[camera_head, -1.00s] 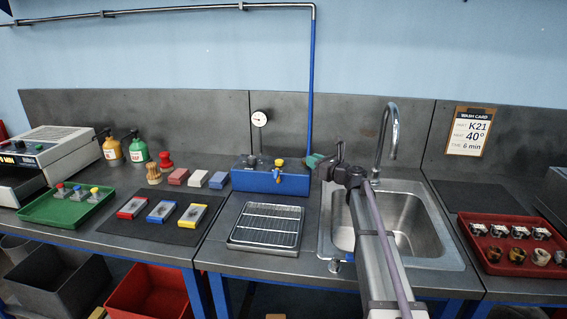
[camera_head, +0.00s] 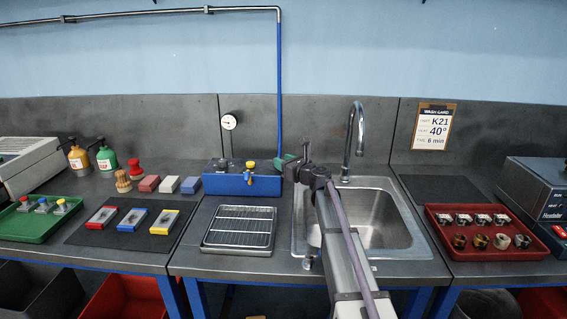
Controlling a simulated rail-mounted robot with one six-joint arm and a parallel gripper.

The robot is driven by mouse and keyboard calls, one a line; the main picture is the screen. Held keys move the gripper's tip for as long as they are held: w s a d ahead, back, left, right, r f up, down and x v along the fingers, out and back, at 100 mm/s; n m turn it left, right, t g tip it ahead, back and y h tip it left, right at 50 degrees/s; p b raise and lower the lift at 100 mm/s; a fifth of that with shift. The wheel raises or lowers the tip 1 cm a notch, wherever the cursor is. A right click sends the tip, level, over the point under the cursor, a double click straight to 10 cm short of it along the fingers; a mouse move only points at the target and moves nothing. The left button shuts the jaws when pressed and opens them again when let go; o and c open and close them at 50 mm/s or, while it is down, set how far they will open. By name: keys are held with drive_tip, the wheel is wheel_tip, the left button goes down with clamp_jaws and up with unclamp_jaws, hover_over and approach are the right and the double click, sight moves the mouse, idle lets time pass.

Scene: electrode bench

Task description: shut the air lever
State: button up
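A blue box (camera_head: 222,184) stands at the back of the bench, left of the sink. A yellow knob (camera_head: 250,164) sits on top, just above the lever. My gripper (camera_head: 284,163) is at the box's upper right corner, by the foot of the blue pipe (camera_head: 280,100). It is to the right of the lever and appears apart from it. The teal-green tips point left; their gap is too small to make out. I see nothing held.
A round gauge (camera_head: 229,122) rises behind the box. A wire rack tray (camera_head: 240,229) lies in front of it. The sink (camera_head: 412,235) and its tall tap (camera_head: 358,130) are on the right, beneath my arm.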

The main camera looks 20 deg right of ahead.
drive_tip(key=shift+o, duration=0.3)
drive_tip(key=v, duration=1.2)
drive_tip(key=x, duration=1.1)
drive_tip(key=shift+w, duration=0.15)
drive_tip(key=shift+c, duration=0.4)
clamp_jaws()
